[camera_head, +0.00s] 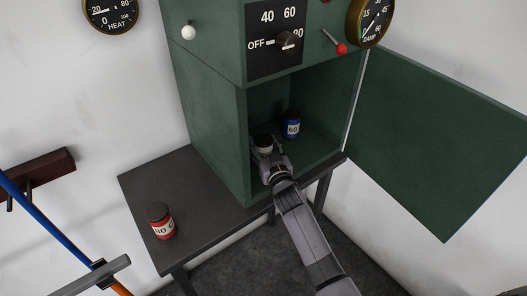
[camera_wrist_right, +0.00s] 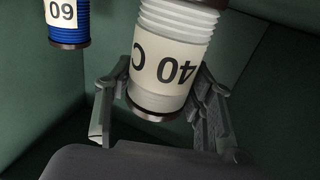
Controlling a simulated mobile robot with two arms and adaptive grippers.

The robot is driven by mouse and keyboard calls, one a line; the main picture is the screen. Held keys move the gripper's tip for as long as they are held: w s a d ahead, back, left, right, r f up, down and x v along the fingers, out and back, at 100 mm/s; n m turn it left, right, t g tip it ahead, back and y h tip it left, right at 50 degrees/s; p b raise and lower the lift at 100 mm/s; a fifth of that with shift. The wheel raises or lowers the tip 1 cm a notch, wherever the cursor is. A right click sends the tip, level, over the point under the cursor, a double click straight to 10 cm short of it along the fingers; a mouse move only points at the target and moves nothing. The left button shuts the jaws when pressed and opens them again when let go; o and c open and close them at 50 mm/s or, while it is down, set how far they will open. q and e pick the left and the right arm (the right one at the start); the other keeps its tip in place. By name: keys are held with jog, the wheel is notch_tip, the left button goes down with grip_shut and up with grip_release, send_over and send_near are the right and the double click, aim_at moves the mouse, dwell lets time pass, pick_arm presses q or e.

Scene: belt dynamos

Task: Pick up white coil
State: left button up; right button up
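The white coil (camera_head: 263,148) stands upright inside the open green cabinet, to the left of the blue coil. It has a dark cap and shows low in the head view; the wrist view shows its ribbed white body and cream label "40 C" (camera_wrist_right: 170,55) upside down. My right gripper (camera_head: 266,158) is at the white coil, with one finger on each side of it in the wrist view (camera_wrist_right: 165,95). Whether both fingers press on it I cannot tell. My left gripper is not in view.
A blue coil (camera_head: 291,125) marked 60 stands close by in the cabinet; it also shows in the wrist view (camera_wrist_right: 68,22). A red coil (camera_head: 161,222) stands on the dark table (camera_head: 196,196). The cabinet door (camera_head: 435,140) hangs open at right. The cabinet's side walls are near my gripper.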

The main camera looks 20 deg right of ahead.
jog(key=c, duration=0.9)
jog(key=shift+r, duration=0.15)
jog(key=shift+c, duration=0.6)
